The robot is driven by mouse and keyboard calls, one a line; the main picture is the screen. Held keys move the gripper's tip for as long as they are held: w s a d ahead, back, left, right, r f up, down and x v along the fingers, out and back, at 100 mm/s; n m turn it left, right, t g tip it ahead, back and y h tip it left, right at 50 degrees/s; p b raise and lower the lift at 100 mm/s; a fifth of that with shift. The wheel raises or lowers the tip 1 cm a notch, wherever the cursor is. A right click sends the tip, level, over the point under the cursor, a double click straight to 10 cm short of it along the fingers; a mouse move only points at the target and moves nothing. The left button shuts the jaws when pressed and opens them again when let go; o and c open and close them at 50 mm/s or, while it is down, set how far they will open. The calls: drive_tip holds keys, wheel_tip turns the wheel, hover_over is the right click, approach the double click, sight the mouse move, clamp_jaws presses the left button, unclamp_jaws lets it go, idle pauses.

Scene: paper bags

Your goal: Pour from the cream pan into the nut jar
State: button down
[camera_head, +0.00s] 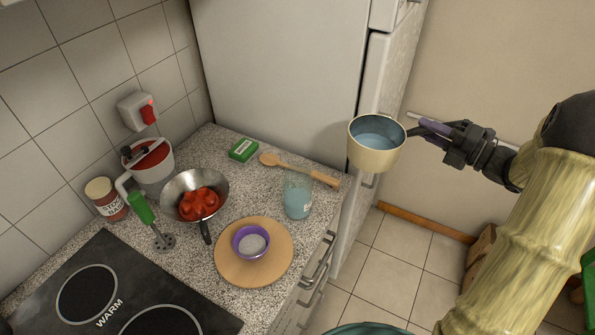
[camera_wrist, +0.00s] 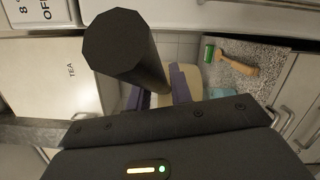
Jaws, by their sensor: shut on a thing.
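The cream pan (camera_head: 376,158) is held up in the air to the right of the counter, about level, with pale blue liquid (camera_head: 377,138) inside. My gripper (camera_head: 437,129) is shut on its dark handle. In the wrist view the handle (camera_wrist: 122,50) sticks out towards the camera, and part of the cream pan (camera_wrist: 181,97) shows beyond the purple fingers. A clear bluish glass jar (camera_head: 297,198), likely the nut jar, stands upright near the counter's right edge, below and left of the pan. I cannot tell whether nuts are in it.
A purple bowl (camera_head: 251,242) sits on a round board (camera_head: 253,275) in front-left. A frying pan (camera_head: 183,188) and a lidded jar (camera_head: 106,199) stand further left. The floor (camera_head: 400,275) is below the pan.

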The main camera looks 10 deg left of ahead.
drive_tip(key=shift+w+d+r, duration=0.2)
drive_tip(key=shift+d+r, duration=0.3)
drive_tip(key=shift+d, duration=0.15)
drive_tip(key=shift+w+d+r, duration=0.15)
drive_tip(key=shift+d+r, duration=0.3)
drive_tip(key=shift+d, duration=0.2)
drive_tip(key=shift+f, duration=0.1)
